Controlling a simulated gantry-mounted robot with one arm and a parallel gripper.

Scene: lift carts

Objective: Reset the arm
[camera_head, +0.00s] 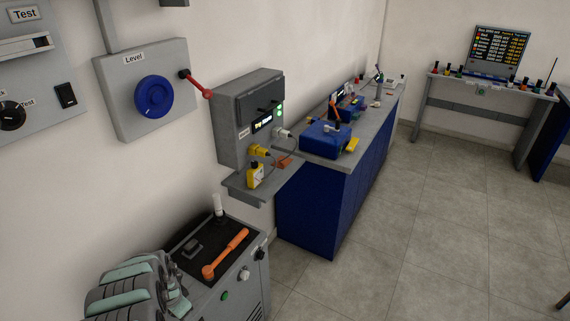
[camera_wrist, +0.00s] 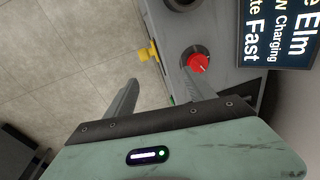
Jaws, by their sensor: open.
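My gripper (camera_wrist: 160,78) shows in the wrist view with its two grey fingers spread apart and nothing between them. It is in front of a grey panel (camera_wrist: 169,28) with a red knob (camera_wrist: 197,63). The right finger's tip overlaps the lower edge of the knob in the picture; I cannot tell whether they touch. A yellow part (camera_wrist: 150,52) sticks out at the panel's left edge. A dark screen (camera_wrist: 278,35) with partly cut-off text, including "Charging" and "Fast", is at the upper right. My mint-green and grey arm shows at the lower left of the head view; its fingers are not clear there.
In the head view, a cart top (camera_head: 190,282) holds an orange-handled tool (camera_head: 225,254). A blue bench (camera_head: 320,212) stands behind. The tiled floor (camera_head: 430,220) is clear.

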